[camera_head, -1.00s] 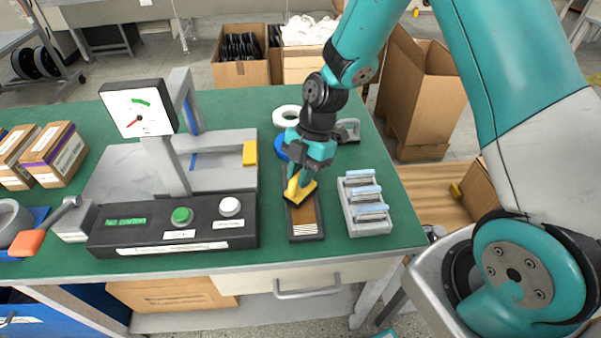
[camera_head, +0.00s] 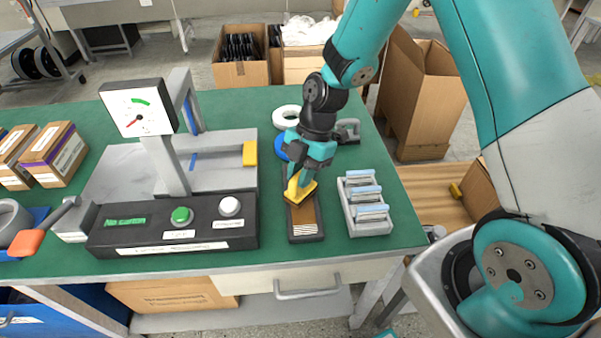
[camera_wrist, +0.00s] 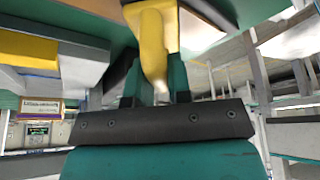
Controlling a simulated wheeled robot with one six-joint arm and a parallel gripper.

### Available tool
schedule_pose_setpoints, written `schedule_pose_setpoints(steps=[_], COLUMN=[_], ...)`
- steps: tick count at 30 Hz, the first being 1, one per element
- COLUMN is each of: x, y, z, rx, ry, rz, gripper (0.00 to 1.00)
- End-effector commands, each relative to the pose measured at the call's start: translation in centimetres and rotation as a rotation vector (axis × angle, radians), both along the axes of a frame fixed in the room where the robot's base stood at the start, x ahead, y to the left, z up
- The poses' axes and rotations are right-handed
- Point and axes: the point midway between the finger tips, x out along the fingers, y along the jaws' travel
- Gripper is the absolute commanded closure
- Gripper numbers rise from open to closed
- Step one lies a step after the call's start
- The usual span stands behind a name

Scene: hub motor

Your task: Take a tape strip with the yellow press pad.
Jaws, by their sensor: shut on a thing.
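My gripper (camera_head: 305,176) is shut on the yellow press pad (camera_head: 301,191), holding it by its upright handle, pad side down. The pad is over the middle of a narrow dark tray (camera_head: 291,238) with a brown bed; I cannot tell whether it touches the bed.
A grey rack (camera_head: 371,229) with three blue-topped pieces stands close right of the tray. A black control box (camera_head: 172,248) with green and white buttons and a gauge stands left. A white tape roll (camera_head: 287,117) and a grey handled tool (camera_head: 347,130) lie behind.

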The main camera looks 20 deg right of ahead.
Motion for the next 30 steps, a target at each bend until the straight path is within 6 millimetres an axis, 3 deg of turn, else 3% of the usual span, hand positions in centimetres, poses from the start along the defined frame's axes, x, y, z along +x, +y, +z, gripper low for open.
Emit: schedule_pose_setpoints(steps=[25, 30], x=[-0.1, -0.1], y=[0.0, 0.0], z=[6.6, 7.0], rx=[-0.001, -0.001], ry=[0.002, 0.002], rz=[0.0, 0.0], gripper=[1.0, 1.0])
